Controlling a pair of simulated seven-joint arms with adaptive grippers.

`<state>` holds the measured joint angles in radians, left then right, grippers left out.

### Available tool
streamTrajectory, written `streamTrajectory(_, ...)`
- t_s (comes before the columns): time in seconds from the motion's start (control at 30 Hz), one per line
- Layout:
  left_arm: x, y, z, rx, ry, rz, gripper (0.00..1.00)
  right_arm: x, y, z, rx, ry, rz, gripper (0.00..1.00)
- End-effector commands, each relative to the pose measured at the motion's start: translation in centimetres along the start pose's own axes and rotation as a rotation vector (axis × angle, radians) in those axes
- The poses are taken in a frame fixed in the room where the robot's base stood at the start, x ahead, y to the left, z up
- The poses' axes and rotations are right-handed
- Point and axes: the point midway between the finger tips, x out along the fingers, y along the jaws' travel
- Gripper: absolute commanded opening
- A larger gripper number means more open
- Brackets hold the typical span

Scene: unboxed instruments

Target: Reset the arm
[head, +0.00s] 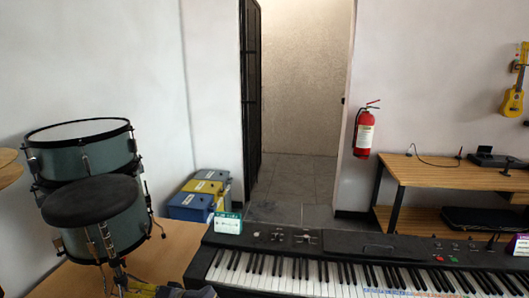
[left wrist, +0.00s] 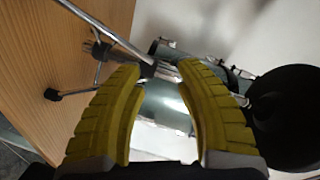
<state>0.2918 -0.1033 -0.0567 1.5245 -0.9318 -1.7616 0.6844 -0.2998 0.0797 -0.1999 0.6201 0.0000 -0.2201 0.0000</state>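My left gripper (left wrist: 158,68) shows in the left wrist view as two yellow ridged fingers spread apart, with nothing held between them. Behind the gap are a metal stand leg and a grey-green drum (left wrist: 162,105), with a round black pad (left wrist: 290,110) to the right. In the head view, yellow finger parts of my left gripper (head: 152,290) show at the bottom edge, below the drum set (head: 85,160) and left of the keyboard (head: 360,260). Most of that arm is out of frame. My right gripper is in neither view.
A teal box (head: 228,223) stands on the keyboard's left end, and a purple box (head: 519,244) is at its right. Yellow and blue bins (head: 190,205) stand by the doorway. The doorway floor is clear.

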Motion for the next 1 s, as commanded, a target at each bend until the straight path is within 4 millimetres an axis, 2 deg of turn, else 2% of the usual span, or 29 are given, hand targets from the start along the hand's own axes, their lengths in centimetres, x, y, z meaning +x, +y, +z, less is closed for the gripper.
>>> streamTrajectory(0.03,0.3,0.7,2.5,0.024,0.0,0.04,0.34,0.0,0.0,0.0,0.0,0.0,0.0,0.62)
streamTrajectory(0.2,0.3,2.5,9.5,0.105,0.025,0.201,0.34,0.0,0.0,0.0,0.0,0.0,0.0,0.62)
streamTrajectory(0.37,-0.9,3.2,15.4,0.18,0.076,0.353,0.34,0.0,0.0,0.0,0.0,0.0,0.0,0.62)
streamTrajectory(0.5,-2.8,3.0,20.0,0.247,0.141,0.487,0.34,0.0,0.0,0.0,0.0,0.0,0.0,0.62)
streamTrajectory(0.6,-4.5,2.4,22.6,0.287,0.194,0.575,0.34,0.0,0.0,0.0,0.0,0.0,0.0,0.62)
streamTrajectory(0.7,-6.0,1.8,24.4,0.318,0.24,0.642,0.34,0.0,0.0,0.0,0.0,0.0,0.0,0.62)
streamTrajectory(1.0,-9.4,0.0,27.6,0.374,0.337,0.772,0.34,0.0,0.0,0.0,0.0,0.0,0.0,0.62)
